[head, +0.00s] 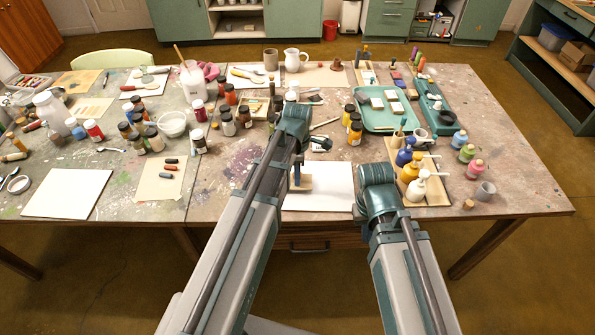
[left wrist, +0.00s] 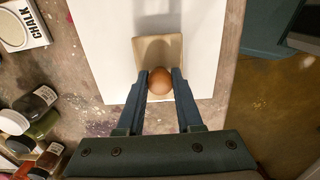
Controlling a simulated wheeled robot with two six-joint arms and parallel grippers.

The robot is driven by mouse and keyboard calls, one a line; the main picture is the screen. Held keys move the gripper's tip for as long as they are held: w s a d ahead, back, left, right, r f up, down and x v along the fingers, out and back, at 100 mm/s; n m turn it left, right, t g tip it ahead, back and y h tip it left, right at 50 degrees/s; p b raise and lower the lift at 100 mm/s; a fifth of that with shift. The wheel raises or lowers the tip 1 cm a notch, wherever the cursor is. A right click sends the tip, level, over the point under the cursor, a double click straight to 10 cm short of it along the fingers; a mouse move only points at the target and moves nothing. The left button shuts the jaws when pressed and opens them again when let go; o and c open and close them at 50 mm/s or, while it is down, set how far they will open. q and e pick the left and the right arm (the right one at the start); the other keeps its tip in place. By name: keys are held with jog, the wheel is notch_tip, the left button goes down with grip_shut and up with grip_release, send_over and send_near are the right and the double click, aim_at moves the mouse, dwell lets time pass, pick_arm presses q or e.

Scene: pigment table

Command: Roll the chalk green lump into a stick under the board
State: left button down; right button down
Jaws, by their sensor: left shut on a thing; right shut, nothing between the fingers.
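The pressing board is a small pale wooden board with a round brown knob (left wrist: 160,81). In the left wrist view the board (left wrist: 160,48) lies over a white sheet (left wrist: 105,45). My left gripper (left wrist: 160,88) is shut on the knob, one finger on each side. In the head view the board (head: 301,184) shows under my left gripper (head: 297,172), on the white sheet (head: 330,186) near the table's front edge. The chalk green lump is not visible in either view; whether it is under the board cannot be seen. My right gripper is not visible; only its arm shows.
Pump bottles (head: 411,171) stand on a wooden tray right of the sheet. A green tray (head: 375,122) lies behind. Jars (head: 228,124) crowd the table left of my left arm. A white box marked CHALK (left wrist: 22,25) lies left of the sheet.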

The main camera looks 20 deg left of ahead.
pick_arm(q)
jog(key=shift+s+d, duration=0.2)
jog(key=shift+s, duration=0.5)
jog(key=shift+s, duration=0.1)
jog(key=shift+s+d, duration=0.15)
jog(key=shift+s, duration=0.4)
jog(key=shift+s, duration=0.2)
jog(key=shift+s+d, duration=0.2)
jog(key=shift+s, duration=0.35)
jog(key=shift+w, duration=0.15)
jog(key=shift+w+a, duration=0.2)
jog(key=shift+w, duration=0.4)
